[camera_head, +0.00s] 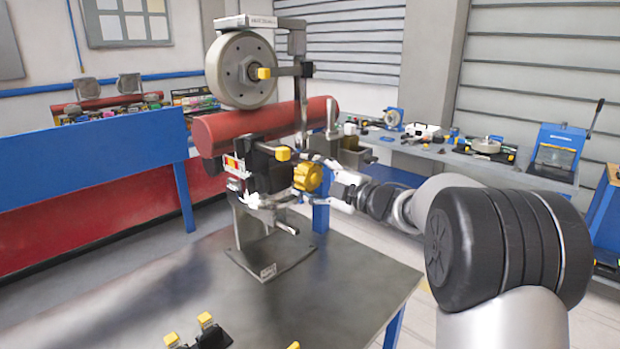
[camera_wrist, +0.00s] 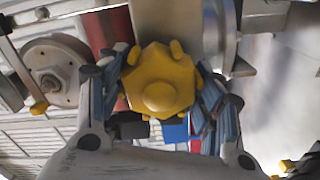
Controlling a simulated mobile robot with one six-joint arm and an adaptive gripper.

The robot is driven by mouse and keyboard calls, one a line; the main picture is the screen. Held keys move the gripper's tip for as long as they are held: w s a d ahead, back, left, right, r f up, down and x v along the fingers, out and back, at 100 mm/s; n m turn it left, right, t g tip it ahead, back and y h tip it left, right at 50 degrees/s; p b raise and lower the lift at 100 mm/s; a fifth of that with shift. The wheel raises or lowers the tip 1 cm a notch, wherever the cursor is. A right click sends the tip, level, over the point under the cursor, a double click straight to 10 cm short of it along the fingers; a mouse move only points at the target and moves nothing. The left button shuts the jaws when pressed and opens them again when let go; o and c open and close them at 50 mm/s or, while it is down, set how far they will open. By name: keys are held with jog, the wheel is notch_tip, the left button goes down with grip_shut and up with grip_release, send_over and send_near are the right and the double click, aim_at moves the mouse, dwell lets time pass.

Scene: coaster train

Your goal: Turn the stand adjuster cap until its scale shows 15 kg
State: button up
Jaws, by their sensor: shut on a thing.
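The stand adjuster cap is a yellow lobed knob (camera_head: 308,177) on the right side of the stand (camera_head: 262,245). My gripper (camera_head: 326,177) reaches it from the right, and its fingers are closed around the knob. In the wrist view the knob (camera_wrist: 160,82) sits between the two finger pads (camera_wrist: 161,92), one on each side, both appearing to touch it. A small scale block with red and yellow marks (camera_head: 234,164) shows on the left of the stand. Its reading is too small to tell, and I cannot tell if it is the cap's scale.
A red horizontal tube (camera_head: 240,129) and a large grey wheel (camera_head: 241,70) are above the knob. The stand is on a dark metal table (camera_head: 330,285). Yellow-capped parts (camera_head: 205,325) lie at its front edge. The table's middle is clear. A bench with tools (camera_head: 485,155) stands behind at right.

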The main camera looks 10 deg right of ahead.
jog(key=o, duration=1.1)
jog(key=shift+c, duration=0.2)
jog(key=v, duration=1.2)
